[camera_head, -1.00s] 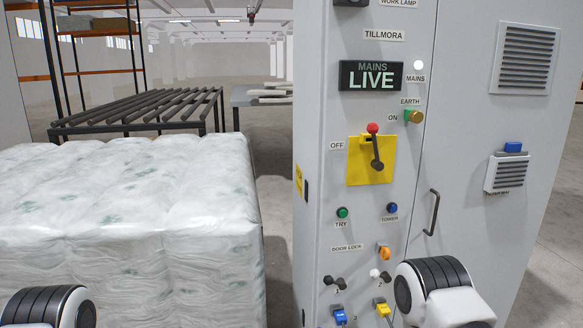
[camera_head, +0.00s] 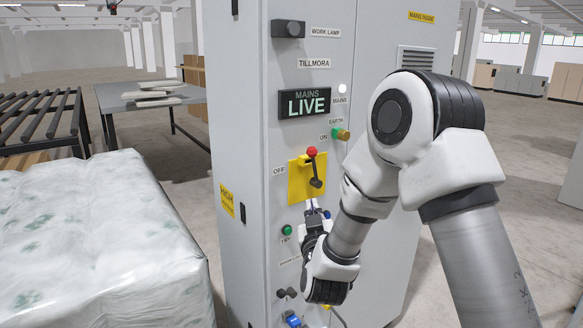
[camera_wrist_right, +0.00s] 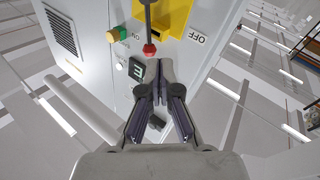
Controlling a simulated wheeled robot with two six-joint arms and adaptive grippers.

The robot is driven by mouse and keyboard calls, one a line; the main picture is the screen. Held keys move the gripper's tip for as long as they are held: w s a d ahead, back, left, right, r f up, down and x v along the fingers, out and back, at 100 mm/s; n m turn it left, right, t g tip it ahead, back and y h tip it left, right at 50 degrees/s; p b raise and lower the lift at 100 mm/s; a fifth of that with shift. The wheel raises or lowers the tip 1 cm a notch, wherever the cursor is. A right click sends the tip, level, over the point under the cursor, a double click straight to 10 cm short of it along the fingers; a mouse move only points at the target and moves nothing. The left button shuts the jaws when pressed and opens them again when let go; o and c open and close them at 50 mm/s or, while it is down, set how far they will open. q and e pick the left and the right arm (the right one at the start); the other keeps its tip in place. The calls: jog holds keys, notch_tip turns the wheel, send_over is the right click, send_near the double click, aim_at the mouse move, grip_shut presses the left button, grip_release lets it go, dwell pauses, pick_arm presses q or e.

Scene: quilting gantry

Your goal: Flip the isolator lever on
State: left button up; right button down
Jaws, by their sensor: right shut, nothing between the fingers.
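The isolator lever (camera_head: 315,170) is a dark arm with a red knob (camera_head: 311,152) on a yellow plate (camera_head: 295,189) on the grey cabinet. The knob points up, near the ON label, and OFF is to the plate's left. My right gripper (camera_head: 313,207) is just below the plate, partly hidden by its own wrist. In the right wrist view, turned upside down, the shut, empty fingers (camera_wrist_right: 157,68) point at the red knob (camera_wrist_right: 150,49). I cannot tell whether they touch it. The mains display (camera_head: 305,103) reads LIVE. My left gripper is out of view.
A green-and-brass EARTH knob (camera_head: 341,134) sits above right of the plate. A green TRY button (camera_head: 287,230) is below left. A wrapped white bale (camera_head: 90,240) stands left of the cabinet, with a grey table (camera_head: 125,97) behind.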

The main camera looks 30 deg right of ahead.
notch_tip(320, 180, up, 3)
jog(key=p, duration=0.3)
send_near(314, 164)
jog(key=shift+m, duration=0.3)
jog(key=p+x, duration=0.3)
jog(key=x, duration=0.4)
jog(key=shift+d, duration=0.1)
jog(key=shift+w+f, duration=0.1)
jog(key=shift+w, duration=0.1)
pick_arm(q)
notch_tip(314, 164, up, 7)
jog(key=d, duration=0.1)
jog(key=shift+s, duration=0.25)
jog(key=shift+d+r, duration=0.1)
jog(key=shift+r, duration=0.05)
pick_arm(e)
jog(key=shift+s, duration=0.15)
